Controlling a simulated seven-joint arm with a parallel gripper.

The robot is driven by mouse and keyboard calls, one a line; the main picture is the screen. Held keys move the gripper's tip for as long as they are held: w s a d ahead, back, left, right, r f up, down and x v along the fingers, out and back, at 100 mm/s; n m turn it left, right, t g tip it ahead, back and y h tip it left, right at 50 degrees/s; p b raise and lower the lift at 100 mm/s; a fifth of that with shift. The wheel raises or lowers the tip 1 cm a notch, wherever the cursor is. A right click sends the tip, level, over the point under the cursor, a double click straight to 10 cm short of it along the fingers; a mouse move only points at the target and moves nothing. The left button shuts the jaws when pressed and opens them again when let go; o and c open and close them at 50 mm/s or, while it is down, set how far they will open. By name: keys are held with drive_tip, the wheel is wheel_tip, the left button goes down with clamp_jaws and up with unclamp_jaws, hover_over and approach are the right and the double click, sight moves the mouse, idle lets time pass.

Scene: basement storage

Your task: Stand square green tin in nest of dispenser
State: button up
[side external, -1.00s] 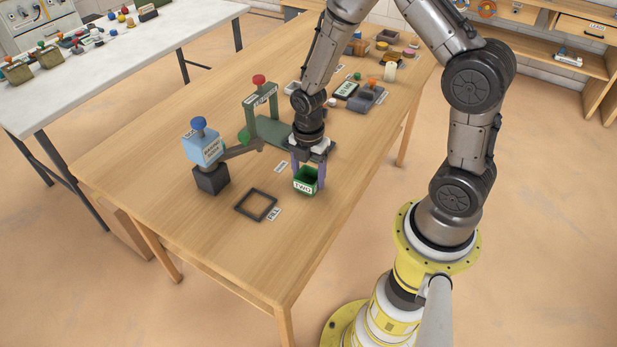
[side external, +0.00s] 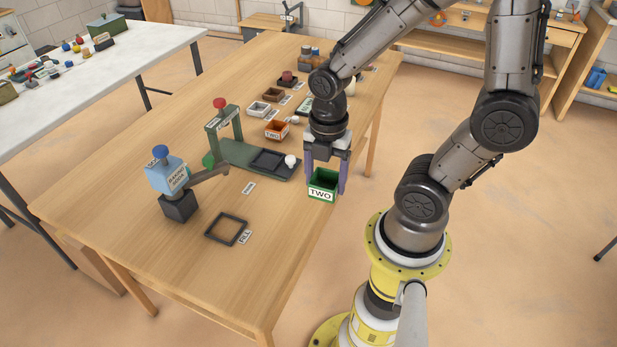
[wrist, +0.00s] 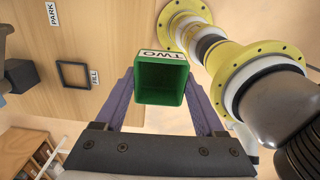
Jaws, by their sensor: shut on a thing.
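The square green tin (side external: 322,186) has an open top, an empty inside and a white TWO label. My gripper (side external: 325,178) is shut on it, with a purple finger on each side. It is held upright near the table's right edge. The wrist view shows the tin (wrist: 162,80) between the fingers (wrist: 163,100). The dispenser (side external: 167,175) is a light blue BAKING SODA box with a blue knob, dark base and grey side arm. A dark square frame (side external: 209,233) lies flat and empty in front of it, beside a FILL label (side external: 244,237); it also shows in the wrist view (wrist: 60,76).
A green stand (side external: 240,148) with a red knob and a dark square recess (side external: 252,160) is left of the tin. An orange TWO tin (side external: 276,130) and small trays stand behind.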

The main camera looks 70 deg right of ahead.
drive_tip(key=shift+s+r, duration=0.25)
drive_tip(key=shift+s, duration=0.1)
drive_tip(key=w+a+r+m, duration=0.1)
drive_tip(key=w+a+m, duration=0.1)
drive_tip(key=w, duration=0.3)
drive_tip(key=n, duration=0.2)
hover_over(226, 229)
drive_tip(key=s, duration=0.1)
wheel_tip(226, 229, down, 10)
drive_tip(key=shift+r, duration=0.15)
drive_tip(key=shift+w+f, duration=0.45)
drive_tip(key=shift+f, duration=1.65)
drive_tip(key=shift+f, duration=0.1)
